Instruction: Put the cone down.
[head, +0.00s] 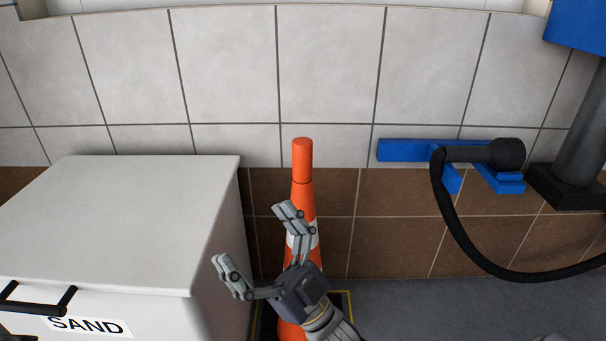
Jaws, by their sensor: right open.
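The orange cone (302,186) with a white band stands upright in front of the tiled wall, just right of the white sand box. Its lower part is partly hidden behind my right gripper, and its base is mostly out of sight. My right gripper (258,238) is open, with its fingers spread, in front of the cone. One finger overlaps the cone's white band in the picture; I cannot tell whether it touches. My left gripper is not in view.
The white box (140,215) labelled SAND, with a black handle, fills the left side. A yellow-edged floor marking (349,305) shows by the cone. A black hose (447,205) hangs from a blue bracket (400,150) at right.

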